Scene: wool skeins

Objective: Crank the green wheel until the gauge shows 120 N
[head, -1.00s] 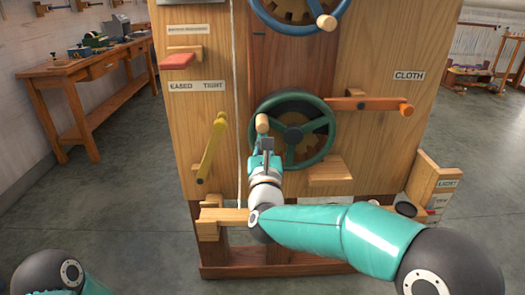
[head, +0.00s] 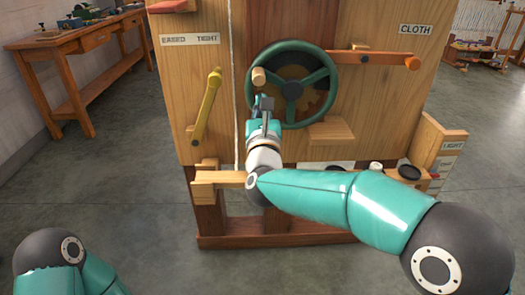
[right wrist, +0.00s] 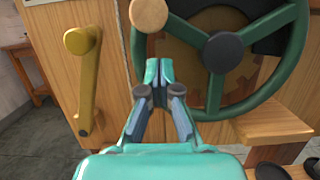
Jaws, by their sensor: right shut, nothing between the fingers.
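The green wheel (head: 330,90) is upright on the front of the wooden cabinet, with a dark hub and a pale wooden crank knob (head: 259,77) at its upper left. In the right wrist view the wheel (right wrist: 286,62) fills the upper right and the knob (right wrist: 150,14) is at the top. My right gripper (head: 264,98) is just below the knob in the picture and apart from it. Its fingertips (right wrist: 158,68) are together with nothing between them. The gauge is not in view. My left gripper is out of view; only part of that arm shows.
A yellow lever (head: 206,108) stands left of the wheel, under the EASED TIGHT label (head: 189,39). An orange lever (head: 375,59) is at the right. A small wooden ledge (head: 331,130) sits below the wheel. A taut white cord (head: 235,120) runs vertically at the left.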

